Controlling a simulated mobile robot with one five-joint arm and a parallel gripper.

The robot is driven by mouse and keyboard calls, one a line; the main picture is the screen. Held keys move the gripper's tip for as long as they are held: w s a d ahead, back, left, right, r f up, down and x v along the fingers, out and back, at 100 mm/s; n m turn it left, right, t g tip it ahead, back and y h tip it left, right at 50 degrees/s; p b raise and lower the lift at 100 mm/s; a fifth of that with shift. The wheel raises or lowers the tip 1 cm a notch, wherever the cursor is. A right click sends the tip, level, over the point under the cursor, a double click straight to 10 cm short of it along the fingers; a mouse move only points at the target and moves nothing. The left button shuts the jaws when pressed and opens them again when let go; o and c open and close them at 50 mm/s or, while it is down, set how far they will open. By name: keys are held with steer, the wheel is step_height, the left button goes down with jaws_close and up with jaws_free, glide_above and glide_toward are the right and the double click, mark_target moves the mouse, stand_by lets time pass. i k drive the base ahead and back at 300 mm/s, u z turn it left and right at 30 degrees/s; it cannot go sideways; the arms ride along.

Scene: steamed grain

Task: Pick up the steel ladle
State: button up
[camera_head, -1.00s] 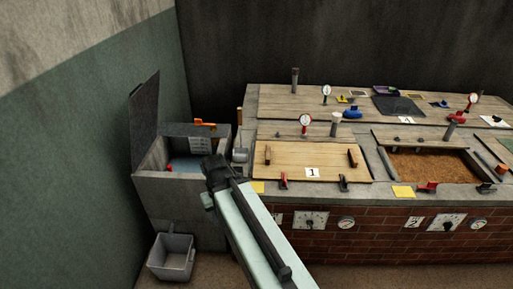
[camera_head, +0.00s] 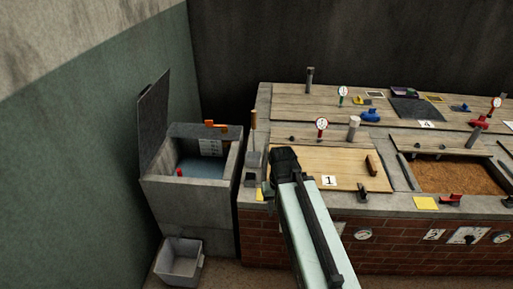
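A small grey metal piece (camera_head: 253,158) sits at the left end of the counter, between the open bin and the lid marked 1. An upright wooden handle (camera_head: 253,119) rises just behind it. Together they may be the steel ladle, but they are too small for me to be sure. My gripper (camera_head: 285,158) is over the left part of the lid marked 1, just right of the grey piece in the picture. I see it from behind, and its fingertips are hidden. I see nothing held in it.
An open concrete bin (camera_head: 150,190) with bluish contents stands left of the counter. A grey tub (camera_head: 179,262) is on the floor below. The wooden lid marked 1 (camera_head: 345,165) and an open pit of brown grain (camera_head: 455,177) lie to the right. Gauges and posts stick up from the counter.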

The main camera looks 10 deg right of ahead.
mark_target(252, 159)
steer(key=i, duration=0.85)
steer(key=u, duration=2.7)
steer(key=k, duration=0.2)
steer(key=z, duration=0.25)
